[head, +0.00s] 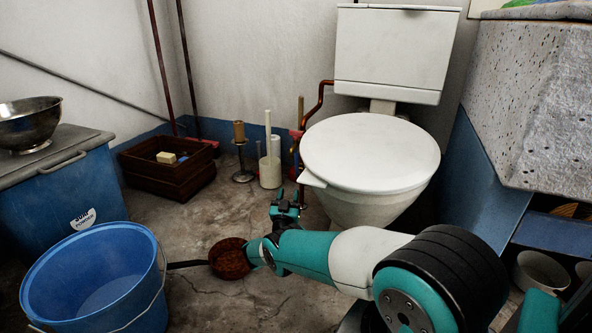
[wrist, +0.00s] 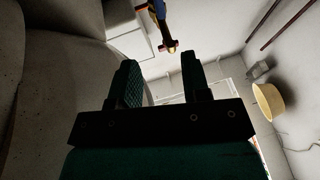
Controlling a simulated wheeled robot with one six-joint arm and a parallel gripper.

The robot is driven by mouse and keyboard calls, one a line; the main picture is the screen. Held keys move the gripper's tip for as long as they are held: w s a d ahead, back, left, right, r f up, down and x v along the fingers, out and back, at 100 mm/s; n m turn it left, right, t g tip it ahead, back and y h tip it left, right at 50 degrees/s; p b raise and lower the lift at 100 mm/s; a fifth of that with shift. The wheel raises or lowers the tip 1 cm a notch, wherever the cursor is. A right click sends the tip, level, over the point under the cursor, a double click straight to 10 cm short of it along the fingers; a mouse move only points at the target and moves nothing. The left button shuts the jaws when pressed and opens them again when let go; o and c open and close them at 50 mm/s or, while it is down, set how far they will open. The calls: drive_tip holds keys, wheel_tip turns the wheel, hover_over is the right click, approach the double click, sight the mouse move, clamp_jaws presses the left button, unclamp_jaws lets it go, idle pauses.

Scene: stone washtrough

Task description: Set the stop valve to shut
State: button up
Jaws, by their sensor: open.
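The stop valve (head: 297,134) shows as a small red part on the copper pipe (head: 321,98) left of the toilet. In the wrist view a red-ended fitting (wrist: 170,47), seemingly this valve, hangs beyond my fingertips, between their lines. Whether its handle lies along or across the pipe is too small to tell. My gripper (head: 285,204) is in front of and below the valve, left of the toilet bowl. In the wrist view my gripper (wrist: 160,62) has its two fingers apart with nothing between them. A gap seems to remain between fingertips and fitting.
The toilet (head: 370,152) stands close on the right of my gripper. A white brush holder (head: 270,171), a candlestick (head: 240,158) and a wooden crate (head: 168,172) stand behind left. A brown pan (head: 229,259) and a blue bucket (head: 95,283) are at front left.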

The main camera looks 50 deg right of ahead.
sight(296, 160)
drive_tip(key=b+x, duration=0.9)
drive_tip(key=x, duration=0.5)
drive_tip(key=shift+d+f, duration=0.1)
drive_tip(key=shift+d, duration=0.15)
drive_tip(key=shift+w+d, duration=0.2)
drive_tip(key=shift+w, duration=0.05)
drive_tip(key=shift+a, duration=0.1)
clamp_jaws()
